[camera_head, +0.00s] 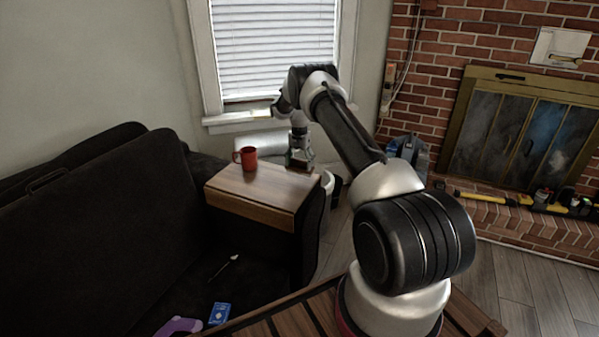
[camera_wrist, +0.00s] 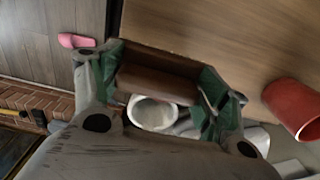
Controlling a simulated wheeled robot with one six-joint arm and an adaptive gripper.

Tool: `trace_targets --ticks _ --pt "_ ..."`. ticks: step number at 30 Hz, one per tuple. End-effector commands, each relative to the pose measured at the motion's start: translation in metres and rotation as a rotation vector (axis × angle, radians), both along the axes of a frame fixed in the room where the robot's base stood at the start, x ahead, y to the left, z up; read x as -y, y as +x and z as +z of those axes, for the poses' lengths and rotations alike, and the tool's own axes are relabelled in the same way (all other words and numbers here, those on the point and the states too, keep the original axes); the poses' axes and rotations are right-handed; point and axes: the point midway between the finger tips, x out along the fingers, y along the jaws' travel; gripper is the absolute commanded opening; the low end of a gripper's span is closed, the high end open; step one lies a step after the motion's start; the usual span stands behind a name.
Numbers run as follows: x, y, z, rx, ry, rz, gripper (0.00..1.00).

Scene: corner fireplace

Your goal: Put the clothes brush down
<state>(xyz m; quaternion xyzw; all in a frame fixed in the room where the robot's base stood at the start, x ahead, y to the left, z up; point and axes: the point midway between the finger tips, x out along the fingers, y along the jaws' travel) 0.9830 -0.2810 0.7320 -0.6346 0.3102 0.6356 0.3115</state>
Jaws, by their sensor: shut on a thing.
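My gripper (camera_head: 299,162) is over the far right end of the wooden tray top (camera_head: 250,188) on the sofa arm. In the wrist view my gripper (camera_wrist: 160,85) is shut on the clothes brush (camera_wrist: 157,86), a brown wooden block between green finger pads. The brush lies across the jaws near the edge of the wooden top (camera_wrist: 240,45); I cannot tell whether it touches the wood. In the head view the brush is too small and hidden to make out.
A red mug (camera_head: 245,158) stands on the tray top, left of my gripper; it also shows in the wrist view (camera_wrist: 293,105). A white round container (camera_wrist: 152,113) is below, beyond the edge. The front of the top is clear. A dark sofa (camera_head: 100,230) is at left.

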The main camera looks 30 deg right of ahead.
Motion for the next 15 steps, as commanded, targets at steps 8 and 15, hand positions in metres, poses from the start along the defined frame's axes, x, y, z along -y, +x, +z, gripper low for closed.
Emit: trace_targets --ticks 8,15 --pt "0.000 0.000 -0.035 0.001 -0.001 0.001 0.24" --pt "0.000 0.001 -0.037 0.003 0.000 0.002 0.24"
